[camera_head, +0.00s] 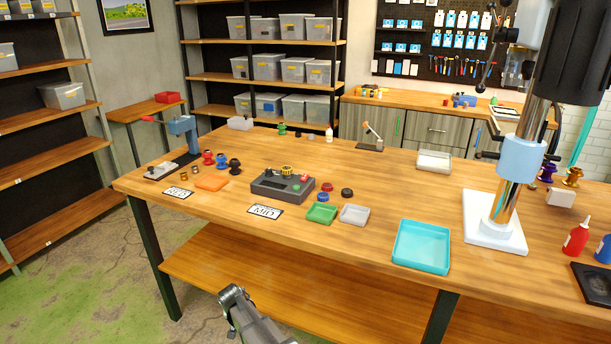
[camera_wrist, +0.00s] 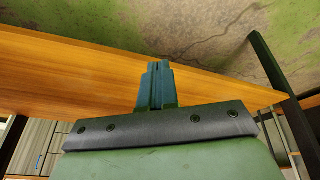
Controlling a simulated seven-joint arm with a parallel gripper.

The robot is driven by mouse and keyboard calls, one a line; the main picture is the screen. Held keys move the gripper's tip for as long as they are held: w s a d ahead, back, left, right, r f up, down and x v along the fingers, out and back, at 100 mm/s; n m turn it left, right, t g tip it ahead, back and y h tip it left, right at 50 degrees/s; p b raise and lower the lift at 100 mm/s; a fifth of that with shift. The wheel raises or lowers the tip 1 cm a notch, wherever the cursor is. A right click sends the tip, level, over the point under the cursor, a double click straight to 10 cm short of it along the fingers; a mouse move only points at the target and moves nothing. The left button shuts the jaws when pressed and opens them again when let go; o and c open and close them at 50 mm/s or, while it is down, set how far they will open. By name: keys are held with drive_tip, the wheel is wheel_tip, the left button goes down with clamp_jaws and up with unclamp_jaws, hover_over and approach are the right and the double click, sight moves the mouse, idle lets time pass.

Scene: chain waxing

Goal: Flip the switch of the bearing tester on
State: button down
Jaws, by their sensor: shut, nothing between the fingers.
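The bearing tester (camera_head: 282,187) is a dark grey box on the wooden table, left of the middle in the head view. It has a yellow knob (camera_head: 287,171) on top, a red part (camera_head: 304,177) at its right and a small green spot on its top face. I cannot tell which part is the switch. My gripper (camera_head: 232,292) is below and in front of the table's front edge, apart from the tester. In the wrist view my gripper (camera_wrist: 158,68) is shut and empty, with its fingers together. The tester does not show in the wrist view.
A MID label (camera_head: 265,212), a green tray (camera_head: 321,214) and a grey tray (camera_head: 354,215) lie by the tester. A blue press (camera_head: 183,130) stands at the left, a cyan tray (camera_head: 421,246) at the right. The table's front edge and lower shelf (camera_head: 300,290) are near my gripper.

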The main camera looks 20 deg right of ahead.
drive_tip(key=w+a+r+m+t, duration=0.15)
drive_tip(key=w+a+r, duration=0.35)
drive_tip(key=w+r, duration=0.5)
drive_tip(key=w+a+r+t, duration=0.3)
drive_tip(key=w+a+r, duration=0.2)
drive_tip(key=w+r, duration=0.5)
drive_tip(key=w+a+r+m+t+y, duration=0.1)
drive_tip(key=w+a+r+t, duration=0.15)
drive_tip(key=r, duration=0.85)
drive_tip(key=w+a+r+m+t, duration=0.1)
drive_tip(key=w+a+r, duration=0.25)
drive_tip(key=r, duration=0.75)
drive_tip(key=w+d+r+m+g+h, duration=0.1)
drive_tip(key=d+r+g, duration=0.2)
drive_tip(key=d, duration=0.9)
drive_tip(key=w+d+r+m+g+h, duration=0.1)
drive_tip(key=d+r+g, duration=0.15)
drive_tip(key=d, duration=1.05)
drive_tip(key=s+d+r+g, duration=0.2)
drive_tip(key=s+d+r, duration=0.2)
drive_tip(key=d, duration=0.6)
drive_tip(key=s+d+r+g+y, duration=0.1)
drive_tip(key=s+d+r+g, duration=0.2)
drive_tip(key=d, duration=0.8)
drive_tip(key=shift+s+r, duration=0.55)
drive_tip(key=shift+r, duration=0.4)
drive_tip(key=shift+d+f+m, duration=0.1)
drive_tip(key=shift+m, duration=0.15)
